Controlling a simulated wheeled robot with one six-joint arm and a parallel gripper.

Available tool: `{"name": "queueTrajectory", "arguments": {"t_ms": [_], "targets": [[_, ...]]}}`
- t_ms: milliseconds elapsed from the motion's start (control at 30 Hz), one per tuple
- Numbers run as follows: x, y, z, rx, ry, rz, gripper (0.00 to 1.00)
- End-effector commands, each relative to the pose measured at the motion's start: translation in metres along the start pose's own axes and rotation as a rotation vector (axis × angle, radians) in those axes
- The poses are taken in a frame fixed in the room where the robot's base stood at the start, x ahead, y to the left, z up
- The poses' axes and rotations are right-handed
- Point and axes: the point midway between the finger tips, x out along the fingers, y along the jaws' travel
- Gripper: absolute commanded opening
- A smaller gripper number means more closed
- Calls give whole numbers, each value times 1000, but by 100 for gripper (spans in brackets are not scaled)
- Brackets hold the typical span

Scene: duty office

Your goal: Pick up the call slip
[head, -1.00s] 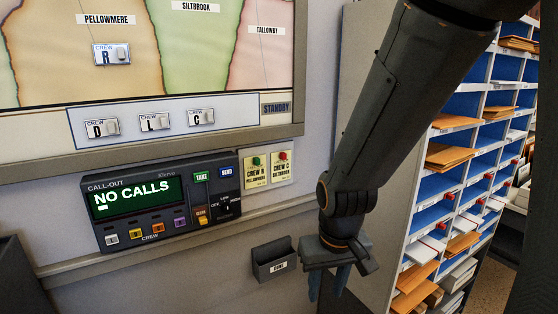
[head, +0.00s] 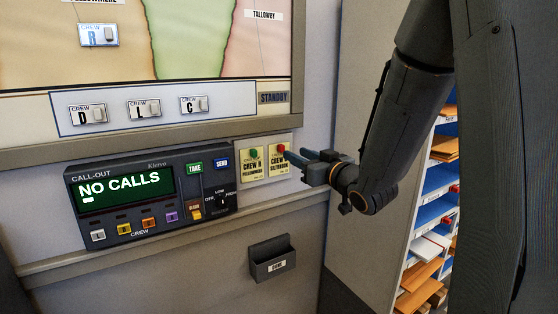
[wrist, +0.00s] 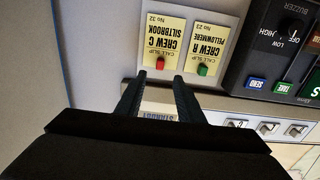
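Two pale yellow call slips hang side by side on the wall panel right of the call-out unit. The Crew C Siltbrook slip (head: 279,167) has a red pin; it also shows, upside down, in the wrist view (wrist: 160,42). The Crew R Pellowmere slip (head: 253,172) has a green pin and is beside it in the wrist view (wrist: 207,45). My gripper (head: 294,154) is at the right edge of the Crew C slip. In the wrist view my gripper (wrist: 157,82) is open and empty, with the red pin just beyond the gap between its fingers.
The call-out unit (head: 148,198) reads "NO CALLS". A small dark wall holder (head: 271,262) hangs below the slips. The map board's lower frame (head: 150,139) runs above. Pigeonhole shelves (head: 432,215) with envelopes stand at the right, partly behind my arm.

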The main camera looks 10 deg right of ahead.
Motion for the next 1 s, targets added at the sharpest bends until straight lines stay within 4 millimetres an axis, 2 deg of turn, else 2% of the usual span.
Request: {"name": "queueTrajectory", "arguments": {"t_ms": [600,900,933,1000], "targets": [[69,0,-4,-1,2,-3,34],[74,0,-3,0,2,-1,34],[74,0,-3,0,2,-1,33],[74,0,-3,0,2,-1,21]]}}
